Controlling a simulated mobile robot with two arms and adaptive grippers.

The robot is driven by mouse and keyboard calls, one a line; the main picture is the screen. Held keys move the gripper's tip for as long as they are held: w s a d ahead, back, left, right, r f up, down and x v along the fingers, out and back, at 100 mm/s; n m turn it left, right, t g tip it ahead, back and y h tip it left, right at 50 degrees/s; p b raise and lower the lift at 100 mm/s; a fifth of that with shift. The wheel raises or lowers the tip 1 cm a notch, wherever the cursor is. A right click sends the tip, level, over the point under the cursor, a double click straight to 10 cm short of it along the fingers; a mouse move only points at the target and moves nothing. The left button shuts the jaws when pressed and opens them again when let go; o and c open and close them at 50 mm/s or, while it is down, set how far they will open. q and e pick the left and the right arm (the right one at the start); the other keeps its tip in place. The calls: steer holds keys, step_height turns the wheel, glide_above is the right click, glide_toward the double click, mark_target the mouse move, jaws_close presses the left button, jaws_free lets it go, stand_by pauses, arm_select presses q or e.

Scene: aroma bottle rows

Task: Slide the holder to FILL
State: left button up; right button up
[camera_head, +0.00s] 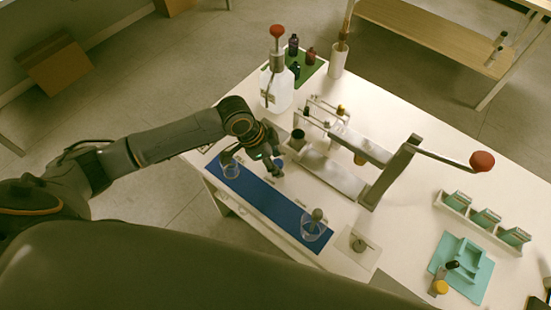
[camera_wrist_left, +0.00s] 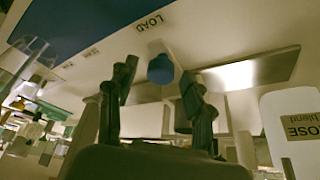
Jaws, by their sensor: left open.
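My left gripper (camera_head: 276,168) is over the table beside the metal track (camera_head: 330,176), at its left end. In the left wrist view the gripper (camera_wrist_left: 159,76) is open, with a finger on each side of a blue round knob (camera_wrist_left: 160,69). The knob shows between the fingertips; I cannot tell whether they touch it. The word LOAD is printed on the white table near it. A dark cup-like part (camera_head: 298,140) stands at the track's left end; the holder's body is partly hidden by my gripper. I cannot make out a FILL mark. My right gripper is not in view.
A blue mat (camera_head: 265,198) with glass beakers lies in front of the track. A white pump bottle (camera_head: 277,92) stands behind my gripper. A lever press with a red ball (camera_head: 482,161) rises at the track's right end. A teal tray (camera_head: 465,262) lies farther right.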

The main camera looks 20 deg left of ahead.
arm_select(q)
steer(key=shift+c, duration=0.2)
jaws_close()
steer(key=w+a, duration=0.1)
steer(key=a, duration=0.2)
steer(key=w+a, duration=0.1)
steer(key=a, duration=0.3)
steer(key=w+a, duration=0.2)
steer(key=a, duration=0.1)
steer(key=shift+a+p, duration=0.4)
steer(key=shift+o, duration=0.2)
jaws_free()
steer(key=v, duration=1.2)
steer(key=shift+s, duration=0.1)
